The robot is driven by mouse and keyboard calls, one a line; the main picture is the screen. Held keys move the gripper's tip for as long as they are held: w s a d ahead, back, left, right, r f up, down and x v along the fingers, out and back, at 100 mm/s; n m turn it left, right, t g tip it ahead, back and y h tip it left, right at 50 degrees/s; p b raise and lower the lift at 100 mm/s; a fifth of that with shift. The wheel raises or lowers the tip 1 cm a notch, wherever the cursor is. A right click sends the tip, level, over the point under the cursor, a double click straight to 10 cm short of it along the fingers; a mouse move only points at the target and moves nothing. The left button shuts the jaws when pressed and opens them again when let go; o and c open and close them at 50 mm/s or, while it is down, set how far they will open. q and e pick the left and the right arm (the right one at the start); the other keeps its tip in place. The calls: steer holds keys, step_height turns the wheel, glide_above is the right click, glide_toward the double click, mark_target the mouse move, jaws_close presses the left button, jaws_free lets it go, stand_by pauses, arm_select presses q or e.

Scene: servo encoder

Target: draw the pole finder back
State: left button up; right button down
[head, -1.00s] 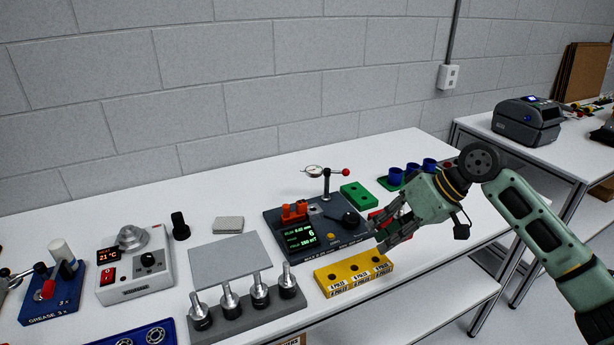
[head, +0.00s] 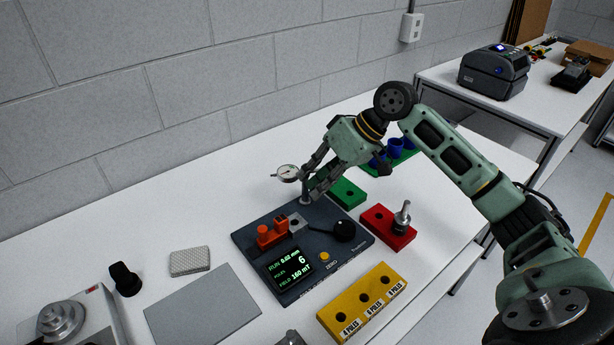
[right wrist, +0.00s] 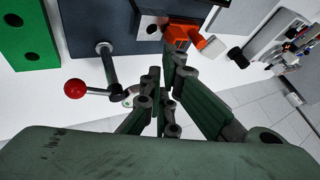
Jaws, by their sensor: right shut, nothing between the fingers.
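The dark tester (head: 262,240) stands on the white bench; its display reads 6 poles and 160 mT. An orange-red block (head: 271,236), which looks like the pole finder, sits on its top beside a small grey block; it also shows in the right wrist view (right wrist: 180,36). My right gripper (head: 308,190) is shut and empty over the back of the tester, close to the gauge post. In the right wrist view, its fingers (right wrist: 168,75) are beside the lever with a red ball (right wrist: 75,88). My left gripper is out of view.
A black knob (head: 345,231) is on the tester's right side. Green (head: 347,193), red (head: 388,228) and yellow (head: 362,305) blocks stand to the right and front; the red one holds a steel-topped part (head: 402,218). A grey plate (head: 203,305) lies front left. The bench behind left is clear.

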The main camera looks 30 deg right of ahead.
mark_target(273, 232)
steer(key=p+x, duration=0.1)
steer(key=x, duration=0.4)
steer(key=shift+x, duration=1.35)
steer(key=shift+a+p, duration=0.3)
steer(key=shift+p, duration=0.15)
steer(key=a+p, duration=0.2)
steer(key=a, duration=0.1)
steer(key=shift+s+a+r, duration=0.1)
steer(key=shift+s+r, duration=0.05)
steer(key=shift+s, duration=0.1)
steer(key=shift+a, duration=0.15)
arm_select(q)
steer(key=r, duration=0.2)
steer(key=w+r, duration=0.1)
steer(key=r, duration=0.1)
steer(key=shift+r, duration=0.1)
